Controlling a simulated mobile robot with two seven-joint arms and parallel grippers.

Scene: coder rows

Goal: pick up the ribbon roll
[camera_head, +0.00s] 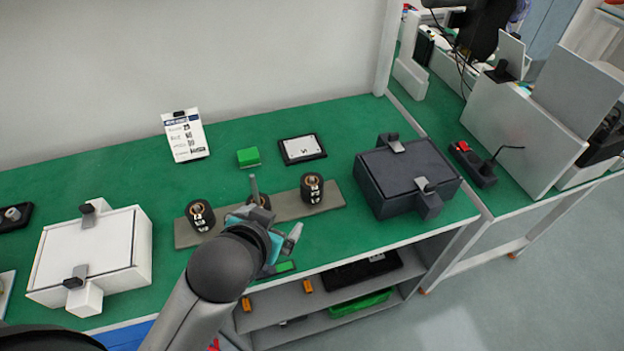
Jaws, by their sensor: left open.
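Three black ribbon rolls with pale cores stand on a grey strip (327,203) on the green table: a left roll (200,215), a middle roll (264,201) and a right roll (311,188). My left arm comes in from the bottom. My left gripper (273,213), with teal parts, is open over the front edge of the strip, close to the middle roll. It partly hides that roll, and I cannot tell whether they touch. The left and right rolls stand clear of the gripper. My right gripper is not in view.
A white box (88,248) stands left and a dark grey box (405,172) right, both with clips. A green block (249,157), a framed label (302,148) and a price card (185,135) are behind the strip. A shelf (330,296) lies below the table.

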